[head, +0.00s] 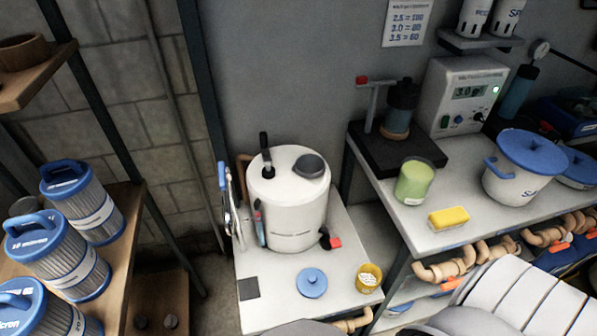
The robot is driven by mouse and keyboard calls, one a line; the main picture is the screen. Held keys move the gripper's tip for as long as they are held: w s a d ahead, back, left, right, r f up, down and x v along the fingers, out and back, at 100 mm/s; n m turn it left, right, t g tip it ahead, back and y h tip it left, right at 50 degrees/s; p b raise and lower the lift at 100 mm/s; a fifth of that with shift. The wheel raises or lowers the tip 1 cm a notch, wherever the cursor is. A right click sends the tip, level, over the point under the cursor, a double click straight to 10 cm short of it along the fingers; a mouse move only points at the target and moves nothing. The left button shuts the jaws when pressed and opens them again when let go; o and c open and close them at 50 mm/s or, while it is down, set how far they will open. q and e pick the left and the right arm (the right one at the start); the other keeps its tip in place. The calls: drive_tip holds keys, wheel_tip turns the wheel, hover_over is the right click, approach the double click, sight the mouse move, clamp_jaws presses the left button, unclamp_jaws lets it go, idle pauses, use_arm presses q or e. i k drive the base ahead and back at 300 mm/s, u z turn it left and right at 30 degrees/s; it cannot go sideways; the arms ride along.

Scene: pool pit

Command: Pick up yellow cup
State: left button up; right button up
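A small yellow cup (368,278) stands upright near the front right corner of the low white table (262,310). Small white pieces fill its top. A small blue lid (312,283) lies flat to its left, apart from it. Neither of my grippers shows in the head view, so I cannot see whether they are open or shut.
A large white canister (290,205) stands behind the cup. The higher counter to the right holds a green cup (414,181), a yellow sponge (448,218) and a blue-lidded white pot (515,185). Blue-ended filter cartridges (62,262) stand on a wooden shelf at left.

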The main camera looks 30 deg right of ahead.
sight(368, 267)
drive_tip(key=z, duration=1.85)
drive_tip(key=k, duration=0.5)
drive_tip(key=z, duration=2)
drive_tip(key=i, duration=1.95)
drive_tip(key=u, duration=2.55)
